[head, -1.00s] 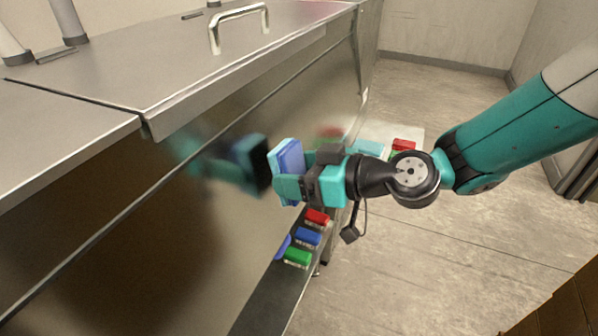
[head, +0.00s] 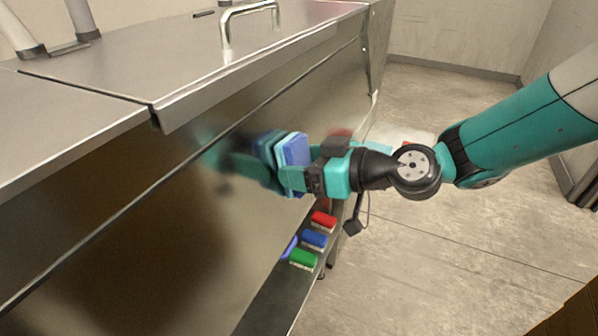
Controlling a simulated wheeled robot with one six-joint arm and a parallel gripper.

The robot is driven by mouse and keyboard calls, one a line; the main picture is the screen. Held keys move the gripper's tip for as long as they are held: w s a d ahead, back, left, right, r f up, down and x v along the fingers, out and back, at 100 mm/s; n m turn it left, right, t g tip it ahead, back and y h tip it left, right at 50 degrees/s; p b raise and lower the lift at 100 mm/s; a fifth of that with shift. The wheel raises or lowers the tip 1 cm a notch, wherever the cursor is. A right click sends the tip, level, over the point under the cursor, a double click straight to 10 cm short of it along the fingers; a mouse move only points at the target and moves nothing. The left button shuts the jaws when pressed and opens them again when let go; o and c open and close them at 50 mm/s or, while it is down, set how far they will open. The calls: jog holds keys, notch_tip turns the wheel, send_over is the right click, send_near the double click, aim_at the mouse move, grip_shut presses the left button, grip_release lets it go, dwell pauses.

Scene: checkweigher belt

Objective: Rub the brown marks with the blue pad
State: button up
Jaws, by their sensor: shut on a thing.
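My gripper (head: 298,178) is shut on the blue pad (head: 296,149), which has a darker blue face and a light-blue layer. The pad is held upright, close beside the shiny steel front panel (head: 225,205). Its reflection shows just left of it; I cannot tell whether the pad touches the panel. A broad, blurry dark-brown area (head: 140,240) covers the lower left of the panel. I cannot tell whether it is a mark or a reflection. No distinct small brown marks show, and the panel behind the gripper is partly hidden.
A narrow ledge (head: 268,300) below my gripper carries red (head: 323,219), blue (head: 314,238) and green (head: 303,257) blocks. The steel top (head: 130,70) with a handle (head: 226,35) overhangs the panel. The floor at right is open; a brown box (head: 570,315) is at lower right.

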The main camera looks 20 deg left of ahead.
jog(key=shift+w+d+b, duration=0.15)
jog(key=shift+w+b, duration=0.3)
jog(key=shift+w, duration=0.8)
jog(key=shift+f+b, duration=0.15)
jog(key=shift+b, duration=0.3)
jog(key=shift+s+a+b, duration=0.2)
jog(key=shift+s+b, duration=0.25)
jog(key=shift+s, duration=0.65)
jog(key=shift+s+a+b, duration=0.2)
jog(key=shift+s+b, duration=0.25)
jog(key=shift+s, duration=0.6)
jog(key=shift+c, duration=0.3)
jog(key=shift+d, duration=0.1)
jog(key=shift+d+b, duration=0.25)
jog(key=shift+b, duration=0.2)
jog(key=b+v, duration=0.2)
jog(key=v, duration=0.3)
jog(key=shift+d+r, duration=0.15)
jog(key=shift+r, duration=0.05)
jog(key=shift+w+d, duration=0.1)
